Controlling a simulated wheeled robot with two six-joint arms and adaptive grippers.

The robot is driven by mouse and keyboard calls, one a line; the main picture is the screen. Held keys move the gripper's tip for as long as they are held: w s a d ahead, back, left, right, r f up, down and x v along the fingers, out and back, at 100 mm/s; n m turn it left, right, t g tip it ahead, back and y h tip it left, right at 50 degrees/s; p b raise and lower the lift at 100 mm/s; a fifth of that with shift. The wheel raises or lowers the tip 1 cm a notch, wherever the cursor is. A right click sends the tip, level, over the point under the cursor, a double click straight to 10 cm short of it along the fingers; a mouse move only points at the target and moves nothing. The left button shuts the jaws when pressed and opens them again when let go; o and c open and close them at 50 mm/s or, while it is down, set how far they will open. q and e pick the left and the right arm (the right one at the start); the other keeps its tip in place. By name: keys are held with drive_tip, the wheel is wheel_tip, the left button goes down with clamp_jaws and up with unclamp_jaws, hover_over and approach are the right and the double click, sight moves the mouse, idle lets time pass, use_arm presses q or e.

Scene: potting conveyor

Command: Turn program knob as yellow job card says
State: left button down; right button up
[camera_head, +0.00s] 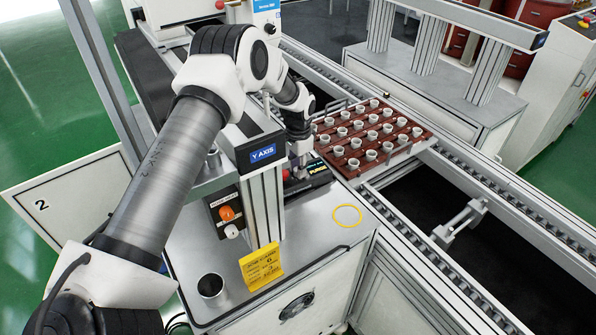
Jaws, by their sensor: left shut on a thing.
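The yellow job card (261,267) stands upright on the front of the grey machine top; its print is too small to read surely. My left arm reaches over from the left and bends down to this display. My left gripper (299,168) is low at the display's left side, partly behind the post, shut on what by its place is the program knob. The knob itself is hidden, so its pointer cannot be read. My right gripper is out of view.
The Y AXIS post (264,200) stands close in front of my left gripper. A black panel with an orange knob (227,213) is on its left. A brown tray (408,129) with several white cups lies on the conveyor. A black cup (210,286) and yellow ring (346,216) are on the top.

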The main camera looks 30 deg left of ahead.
use_arm(q)
drive_tip(key=m+b, duration=0.2)
drive_tip(key=m, duration=0.3)
drive_tip(key=shift+m, duration=0.3)
drive_tip(key=m+b, duration=0.1)
drive_tip(key=m, duration=0.4)
idle(0.4)
